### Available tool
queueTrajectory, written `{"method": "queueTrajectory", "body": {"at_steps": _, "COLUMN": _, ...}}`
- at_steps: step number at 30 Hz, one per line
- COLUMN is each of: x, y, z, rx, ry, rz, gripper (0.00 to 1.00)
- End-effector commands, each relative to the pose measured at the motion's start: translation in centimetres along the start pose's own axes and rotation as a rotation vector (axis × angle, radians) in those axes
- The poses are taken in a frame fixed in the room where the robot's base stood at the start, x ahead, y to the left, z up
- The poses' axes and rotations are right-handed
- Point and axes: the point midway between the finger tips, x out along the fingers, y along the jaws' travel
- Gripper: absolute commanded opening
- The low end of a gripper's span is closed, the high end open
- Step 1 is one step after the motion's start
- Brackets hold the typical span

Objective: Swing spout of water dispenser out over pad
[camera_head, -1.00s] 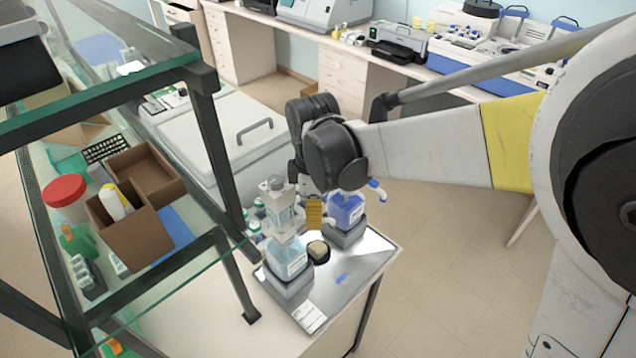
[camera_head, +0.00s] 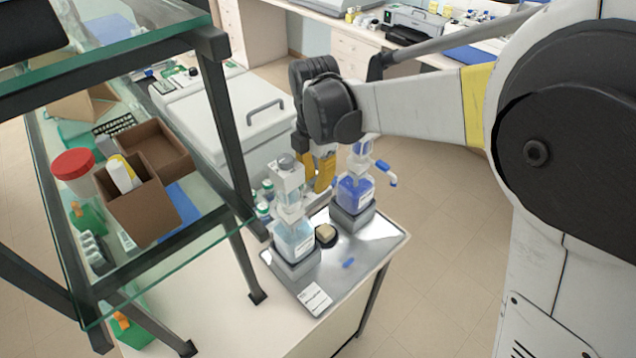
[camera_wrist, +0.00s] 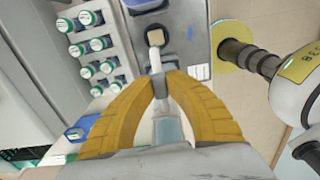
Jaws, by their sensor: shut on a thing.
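In the head view my gripper (camera_head: 322,175) shows behind the dispenser's head, which hides the grasp.
A dark-blue dispenser (camera_head: 354,194) with a blue-tipped spout stands behind and right on the same tray. Several white-and-green capped bottles (camera_wrist: 96,44) stand left in the wrist view. A glass shelf (camera_head: 190,235) rises at the left. The tray's front right is mostly clear.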

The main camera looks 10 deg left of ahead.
Motion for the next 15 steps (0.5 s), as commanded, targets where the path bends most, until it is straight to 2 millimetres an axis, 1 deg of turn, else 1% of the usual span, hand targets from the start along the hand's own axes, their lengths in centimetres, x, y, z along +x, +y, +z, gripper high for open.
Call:
{"method": "queueTrajectory", "body": {"at_steps": 6, "x": 0.05, "y": 0.26, "z": -0.04, "rx": -0.037, "ry": 0.0, "rz": 0.0, "gripper": 0.0}}
{"method": "queueTrajectory", "body": {"at_steps": 15, "x": 0.05, "y": 0.3, "z": -0.05, "rx": -0.042, "ry": 0.0, "rz": 0.0, "gripper": 0.0}}
